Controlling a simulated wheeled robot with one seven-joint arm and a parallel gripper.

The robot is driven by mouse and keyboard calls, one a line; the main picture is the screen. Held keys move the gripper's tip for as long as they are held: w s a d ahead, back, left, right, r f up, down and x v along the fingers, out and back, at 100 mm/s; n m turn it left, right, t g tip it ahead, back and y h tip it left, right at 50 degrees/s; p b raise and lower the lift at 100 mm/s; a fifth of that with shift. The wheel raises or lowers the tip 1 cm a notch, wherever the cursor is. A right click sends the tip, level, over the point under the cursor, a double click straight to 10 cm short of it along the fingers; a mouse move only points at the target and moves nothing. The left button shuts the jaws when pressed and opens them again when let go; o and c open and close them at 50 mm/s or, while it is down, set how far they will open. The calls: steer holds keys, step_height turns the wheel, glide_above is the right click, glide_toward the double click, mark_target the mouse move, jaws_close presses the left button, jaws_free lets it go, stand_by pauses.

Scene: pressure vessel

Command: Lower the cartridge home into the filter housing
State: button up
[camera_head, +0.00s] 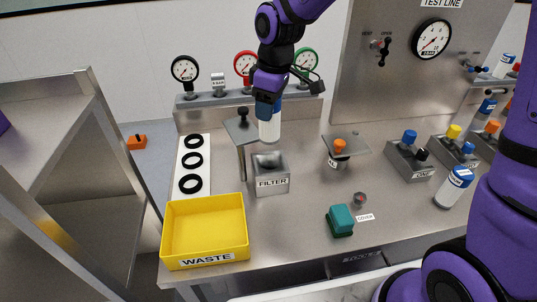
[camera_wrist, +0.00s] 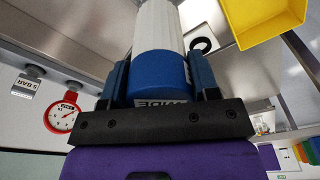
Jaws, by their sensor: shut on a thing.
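The cartridge is a white pleated cylinder with a blue end cap. In the head view the cartridge (camera_head: 269,127) hangs upright below my gripper (camera_head: 267,100), above the filter housing. In the wrist view my gripper (camera_wrist: 162,85) is shut on the cartridge's blue cap (camera_wrist: 160,75), with a blue finger on each side. The filter housing (camera_head: 270,181) is a grey block labelled FILTER with a dark round opening on top. The cartridge's lower end shows just above and behind the opening; the exact gap cannot be told. A raised lid plate (camera_head: 243,129) with a black knob stands left of the housing.
A yellow waste bin (camera_head: 206,226) sits front left, below a white strip with black rings (camera_head: 192,160). Gauges (camera_head: 184,69) line the back ledge. A plate with an orange knob (camera_head: 340,146) and a teal block (camera_head: 340,220) are to the right. A blue-and-white bottle (camera_head: 454,187) stands further right.

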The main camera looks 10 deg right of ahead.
mark_target(275, 117)
step_height(275, 117, down, 15)
steer(key=shift+f, duration=0.15)
stand_by(0.4)
steer(key=o, duration=1)
steer(key=shift+f, duration=0.1)
steer(key=r, duration=0.4)
steer(key=d+r, duration=0.1)
steer(key=r, duration=0.7)
steer(key=shift+s+d+r, duration=0.1)
steer(key=shift+s+d, duration=0.05)
steer(key=shift+s, duration=0.25)
